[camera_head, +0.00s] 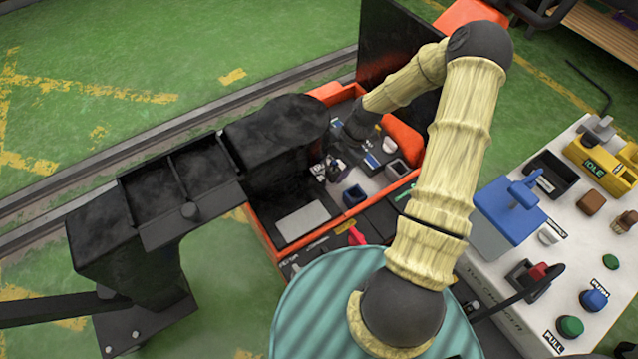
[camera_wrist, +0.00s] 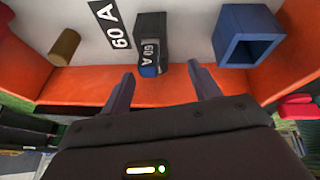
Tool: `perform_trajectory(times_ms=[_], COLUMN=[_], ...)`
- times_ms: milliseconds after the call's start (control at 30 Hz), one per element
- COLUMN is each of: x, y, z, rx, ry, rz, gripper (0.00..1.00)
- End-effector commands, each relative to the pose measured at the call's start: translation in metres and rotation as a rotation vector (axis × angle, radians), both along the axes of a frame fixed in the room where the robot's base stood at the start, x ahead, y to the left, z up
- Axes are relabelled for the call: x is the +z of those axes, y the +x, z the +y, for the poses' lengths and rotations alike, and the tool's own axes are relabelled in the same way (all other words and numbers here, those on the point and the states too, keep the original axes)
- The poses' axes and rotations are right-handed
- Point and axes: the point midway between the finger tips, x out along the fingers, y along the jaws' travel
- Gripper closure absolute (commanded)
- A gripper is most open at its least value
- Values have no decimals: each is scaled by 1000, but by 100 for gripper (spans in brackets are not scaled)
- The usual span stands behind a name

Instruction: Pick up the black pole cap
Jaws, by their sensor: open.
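My gripper (camera_wrist: 161,73) is open in the wrist view, with its two dark fingers spread and nothing seen between them. I cannot tell the black pole cap for certain in either view. In the head view my forearm reaches into the orange-sided tray (camera_head: 262,228) and hides part of its contents.
In the wrist view a blue open box (camera_wrist: 246,50) stands right of the block and a brown cylinder (camera_wrist: 65,46) left. In the head view a large black structure (camera_head: 120,250) stands left of the tray. A white table (camera_head: 540,270) with switches stands right.

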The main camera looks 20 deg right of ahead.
Motion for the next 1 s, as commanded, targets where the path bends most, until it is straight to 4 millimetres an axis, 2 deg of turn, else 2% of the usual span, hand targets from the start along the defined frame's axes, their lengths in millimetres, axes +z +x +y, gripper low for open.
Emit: perform_trajectory(times_ms=[333, 700, 1000], x=[-4, -41, -42], y=[0, -1, -1], z=[3, 31, 32], rx=[1, 1, -1], ry=[1, 1, 0], rz=[1, 1, 1], gripper=[38, 38, 38])
